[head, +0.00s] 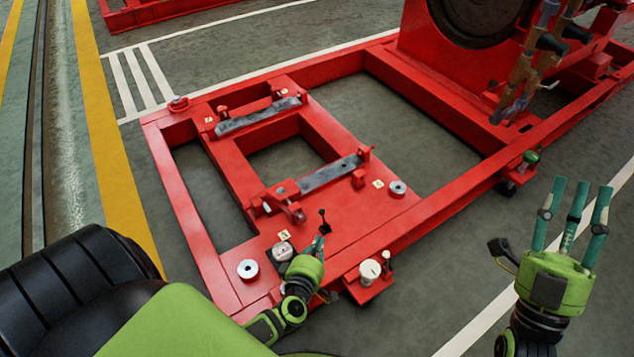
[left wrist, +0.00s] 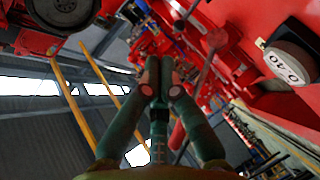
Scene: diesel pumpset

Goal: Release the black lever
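The black lever (head: 323,219) stands on the red frame plate, its small dark knob showing just past my left fingertips. My left gripper (head: 319,244) is low over the plate, close beside the lever's base. I cannot tell whether it touches the lever. In the left wrist view, the teal fingers (left wrist: 161,75) are drawn together with nothing seen between them. A thin reddish rod with a round knob (left wrist: 217,39), apparently the lever, runs to the right of the fingers there. My right gripper (head: 580,195) is raised at the right, fingers spread and empty, away from the lever.
A white dial gauge (head: 283,251) sits left of my left gripper; it also shows in the left wrist view (left wrist: 289,66). A white-topped cylinder (head: 370,270) stands on a bracket to the right. Grey rails (head: 330,173) cross the red frame (head: 400,223). Grey floor is clear at right.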

